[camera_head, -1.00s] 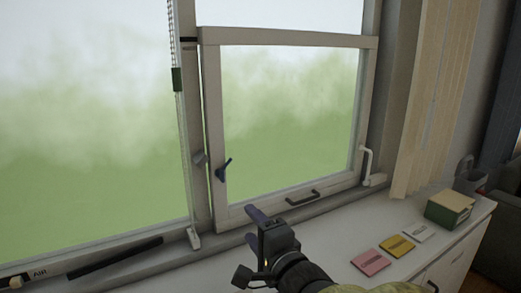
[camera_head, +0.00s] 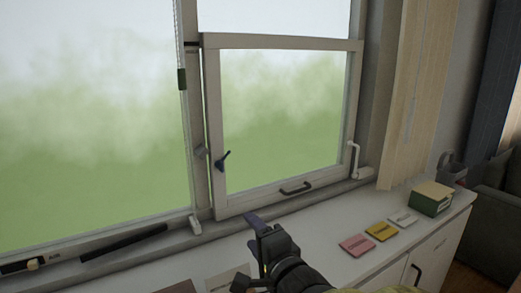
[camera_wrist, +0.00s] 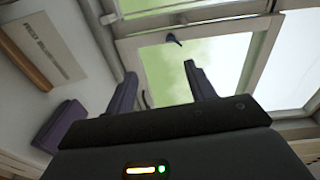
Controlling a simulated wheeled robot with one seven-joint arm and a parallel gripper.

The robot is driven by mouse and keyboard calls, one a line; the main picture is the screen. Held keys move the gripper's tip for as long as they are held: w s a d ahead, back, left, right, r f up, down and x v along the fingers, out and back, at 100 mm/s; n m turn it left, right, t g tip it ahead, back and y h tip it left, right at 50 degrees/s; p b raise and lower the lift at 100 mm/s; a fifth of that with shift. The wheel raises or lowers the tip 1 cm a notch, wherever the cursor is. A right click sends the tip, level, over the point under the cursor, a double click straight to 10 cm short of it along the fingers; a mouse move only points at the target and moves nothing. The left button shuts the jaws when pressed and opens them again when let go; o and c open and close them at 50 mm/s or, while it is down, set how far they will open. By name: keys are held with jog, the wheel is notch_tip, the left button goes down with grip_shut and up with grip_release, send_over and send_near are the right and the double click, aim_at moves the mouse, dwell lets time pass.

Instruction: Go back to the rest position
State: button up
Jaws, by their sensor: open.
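My gripper (camera_head: 258,222) is in the lower middle of the head view, above the white cabinet top and in front of the window. In the wrist view my gripper (camera_wrist: 160,82) shows its two fingers apart with nothing between them. The window sash (camera_head: 285,195) has a dark blue handle (camera_head: 222,161) on its left side and a black pull (camera_head: 296,188) on its bottom rail. The blue handle also shows in the wrist view (camera_wrist: 173,39). The gripper is apart from the window.
The white cabinet top (camera_head: 320,225) carries a pink card (camera_head: 356,245), a yellow card (camera_head: 381,232), a white card (camera_head: 403,219) and a green-and-cream box (camera_head: 431,198). A dark sofa (camera_head: 492,230) stands at the far right.

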jog(key=d+f+n+g+h, duration=0.4)
jog(key=d+f+g+h, duration=0.15)
jog(key=d+f, duration=0.6)
jog(key=s+d+f+n+g+h, duration=0.1)
jog(key=s+d+f+n+g, duration=0.15)
jog(key=s+f+n, duration=0.2)
jog(key=s+d+f+n+g+h, duration=0.2)
jog(key=s+f+n+g, duration=0.15)
jog(key=s+f, duration=0.2)
notch_tip(320, 180, up, 14)
jog(key=g+p, duration=0.1)
jog(key=p, duration=1.3)
jog(key=shift+d, duration=0.15)
jog(key=shift+s+f, duration=0.1)
jog(key=shift+f, duration=0.05)
jog(key=shift+c, duration=0.2)
